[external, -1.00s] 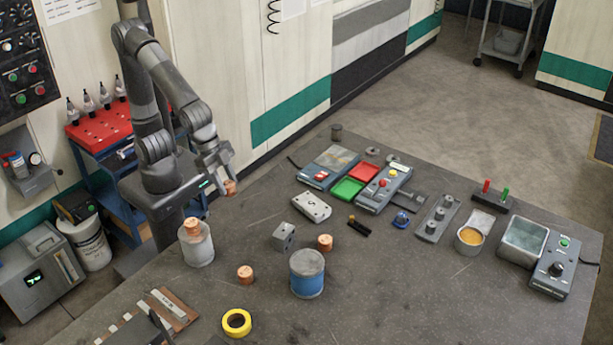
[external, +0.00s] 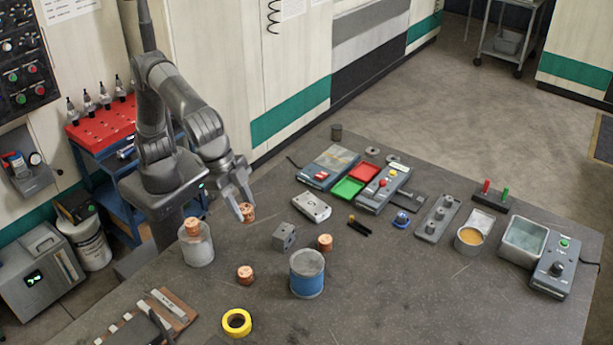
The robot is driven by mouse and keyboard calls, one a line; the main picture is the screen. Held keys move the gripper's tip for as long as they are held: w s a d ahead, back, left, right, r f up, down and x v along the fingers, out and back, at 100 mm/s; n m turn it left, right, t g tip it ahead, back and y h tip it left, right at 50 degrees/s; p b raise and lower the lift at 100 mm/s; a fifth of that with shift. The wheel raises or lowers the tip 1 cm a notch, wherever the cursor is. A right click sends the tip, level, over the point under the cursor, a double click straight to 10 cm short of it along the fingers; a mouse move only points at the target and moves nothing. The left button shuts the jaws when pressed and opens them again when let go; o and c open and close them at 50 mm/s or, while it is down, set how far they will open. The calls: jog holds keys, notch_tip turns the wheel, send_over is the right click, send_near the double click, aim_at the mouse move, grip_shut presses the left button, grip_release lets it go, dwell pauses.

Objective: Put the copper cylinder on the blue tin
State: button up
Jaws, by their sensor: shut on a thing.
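My gripper (external: 242,209) is shut on a copper cylinder (external: 249,212) and holds it over the left part of the table, up and left of the blue tin. The blue tin (external: 307,281) stands upright with a blue band and a bare grey top. Another copper cylinder (external: 193,226) sits on a pale grey tin (external: 198,250) at the left. Two more stand on the table: one copper cylinder (external: 245,275) left of the blue tin, and one copper cylinder (external: 325,242) just behind it.
A grey metal block (external: 285,236) stands between my gripper and the blue tin. A yellow tape ring (external: 237,331) lies in front. The table (external: 420,300) is clear to the front right.

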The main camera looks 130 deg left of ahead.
jog(key=w+d+r, duration=0.1)
jog(key=w+d, duration=0.2)
jog(key=d, duration=0.1)
send_over(301, 257)
jog(key=s, duration=0.2)
jog(key=f, duration=0.6)
jog(key=shift+d+f, duration=0.2)
jog(key=shift+f, duration=0.15)
jog(key=shift+w+f, duration=0.1)
jog(key=shift+f, duration=1.95)
jog(key=shift+f, duration=0.15)
jog(key=o, duration=1.2)
